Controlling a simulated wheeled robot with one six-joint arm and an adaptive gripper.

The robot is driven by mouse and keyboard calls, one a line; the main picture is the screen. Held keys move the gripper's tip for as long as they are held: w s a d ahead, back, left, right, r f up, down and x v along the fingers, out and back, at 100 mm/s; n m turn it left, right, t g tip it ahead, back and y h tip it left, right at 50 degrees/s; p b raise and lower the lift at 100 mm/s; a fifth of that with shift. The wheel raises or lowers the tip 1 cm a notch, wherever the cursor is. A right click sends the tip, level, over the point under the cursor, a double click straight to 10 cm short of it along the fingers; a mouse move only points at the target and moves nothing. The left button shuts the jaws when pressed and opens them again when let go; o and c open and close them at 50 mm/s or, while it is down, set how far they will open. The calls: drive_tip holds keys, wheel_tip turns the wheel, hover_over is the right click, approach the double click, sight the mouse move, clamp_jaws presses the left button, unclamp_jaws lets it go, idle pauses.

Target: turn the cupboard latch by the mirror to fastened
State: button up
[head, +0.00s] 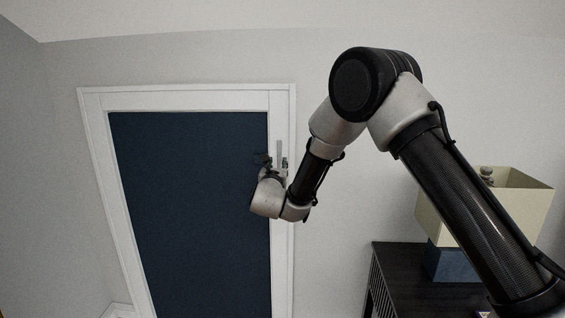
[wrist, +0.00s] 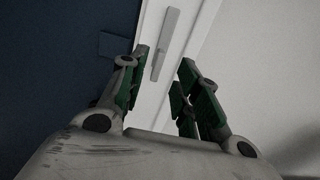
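The latch (wrist: 166,45) shows in the wrist view as a flat, light grey bar on a white frame, its long side running roughly along the frame. In the head view the bar (head: 279,148) stands upright at the right side of the dark blue door panel (head: 190,210). My gripper (wrist: 163,60) is open, with its green-padded fingers on either side of the bar in the wrist view. I cannot tell whether they touch it. In the head view my gripper (head: 271,165) is small and partly hidden by my wrist. I make out no mirror.
A small dark blue plate (wrist: 116,46) sits on the blue panel left of my fingers. A dark cabinet (head: 405,280) at the lower right bears a lamp with a cream shade (head: 525,205), partly behind my arm. The wall (head: 340,240) between frame and cabinet is bare.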

sight(279, 160)
drive_tip(key=w, duration=0.6)
drive_tip(key=shift+d, duration=0.1)
clamp_jaws()
